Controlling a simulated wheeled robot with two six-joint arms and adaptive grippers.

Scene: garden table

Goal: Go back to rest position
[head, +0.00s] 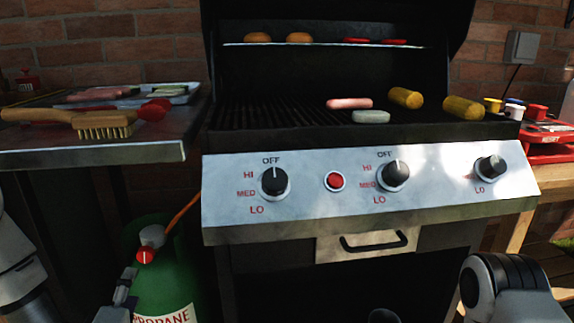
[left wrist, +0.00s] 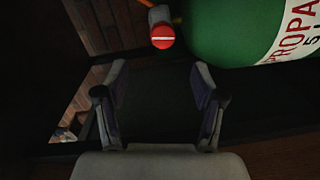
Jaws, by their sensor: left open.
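My left gripper (head: 122,292) is low at the left in the head view, in front of the green propane tank (head: 172,270). In the left wrist view my left gripper (left wrist: 161,75) is open, with nothing between its fingers. The tank (left wrist: 235,25) and its red valve knob (left wrist: 163,36) lie just beyond the fingertips there, apart from them as far as I can tell. A link of my right arm shows at the lower right of the head view. The right gripper itself is not seen.
The grill's control panel (head: 330,200) has several knobs and a red button. Sausage, corn and a grey patty lie on the grate (head: 265,117). A brush (head: 95,122) lies on the left side shelf (head: 90,156). A red scale (head: 545,150) stands at the right.

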